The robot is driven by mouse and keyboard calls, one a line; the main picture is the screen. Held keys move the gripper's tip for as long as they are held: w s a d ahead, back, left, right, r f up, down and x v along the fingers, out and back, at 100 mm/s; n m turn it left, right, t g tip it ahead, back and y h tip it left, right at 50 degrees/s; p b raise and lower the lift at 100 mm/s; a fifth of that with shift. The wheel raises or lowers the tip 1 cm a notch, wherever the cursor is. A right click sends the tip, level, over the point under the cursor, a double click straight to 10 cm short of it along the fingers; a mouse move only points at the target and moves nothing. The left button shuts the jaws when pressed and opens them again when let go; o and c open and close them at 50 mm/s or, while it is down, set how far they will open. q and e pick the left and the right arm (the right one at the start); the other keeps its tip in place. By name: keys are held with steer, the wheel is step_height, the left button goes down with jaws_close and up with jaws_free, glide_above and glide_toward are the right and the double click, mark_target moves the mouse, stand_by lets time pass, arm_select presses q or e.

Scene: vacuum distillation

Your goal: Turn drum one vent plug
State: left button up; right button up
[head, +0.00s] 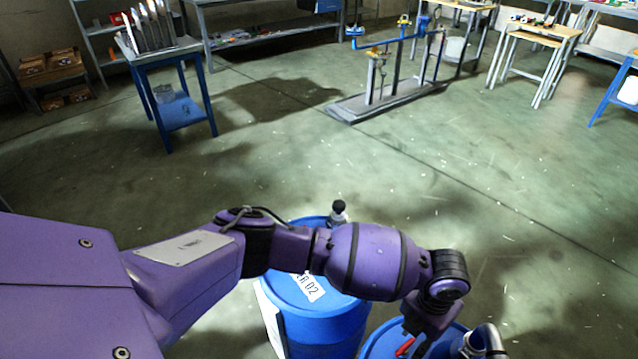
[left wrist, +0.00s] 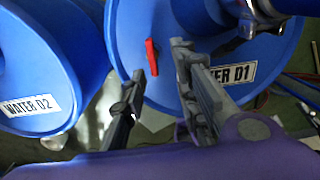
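The vent plug (left wrist: 152,57) has a red handle and sits on top of blue drum one (left wrist: 128,40), labelled WATER D1. The red handle also shows at the bottom of the head view (head: 405,346), beside my left gripper. My left gripper (left wrist: 159,62) is open, with its two dark fingers apart. In the left wrist view the handle appears between the fingertips; I cannot tell whether they touch it. My right gripper is in neither view.
A second blue drum, WATER D2 (head: 320,325), stands beside drum one, partly behind my left arm, with a black-topped fitting (head: 339,210). A metal pipe fitting (head: 487,340) rises from drum one's right side.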

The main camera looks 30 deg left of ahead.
mark_target(409, 342)
arm_select(q)
steer(key=shift+w+a+r+m, duration=0.25)
steer(key=shift+w+r+m, duration=0.05)
steer(key=shift+w, duration=0.3)
steer(key=shift+w+a+f, duration=0.1)
steer(key=shift+f, duration=0.05)
step_height(409, 342, down, 7)
steer(key=shift+f+b, duration=0.1)
steer(key=shift+b, duration=0.25)
jaws_close()
